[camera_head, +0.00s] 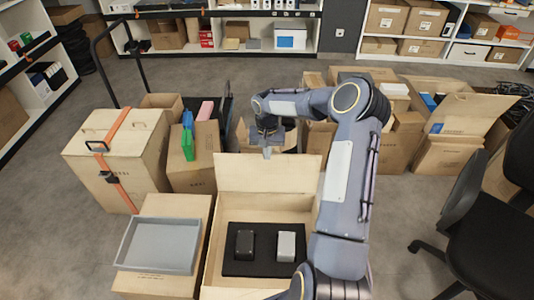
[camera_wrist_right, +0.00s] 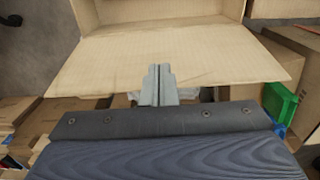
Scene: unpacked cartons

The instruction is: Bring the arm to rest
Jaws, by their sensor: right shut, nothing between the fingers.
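My right arm (camera_head: 345,170) reaches in from the lower right of the head view and bends over to the left at the top. My right gripper (camera_head: 267,152) points down above the raised back flap (camera_head: 268,174) of an open carton. In the right wrist view the fingers (camera_wrist_right: 158,84) are shut together with nothing between them, in front of the pale cardboard flap (camera_wrist_right: 220,58). I cannot tell whether they touch the flap. My left gripper is not in view.
The open carton (camera_head: 215,272) holds a black insert (camera_head: 263,268) with a dark box (camera_head: 244,244) and a grey box (camera_head: 286,246). A grey tray (camera_head: 158,246) sits on a carton at left. Closed cartons (camera_head: 120,150) stand behind. An office chair (camera_head: 490,200) is at right.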

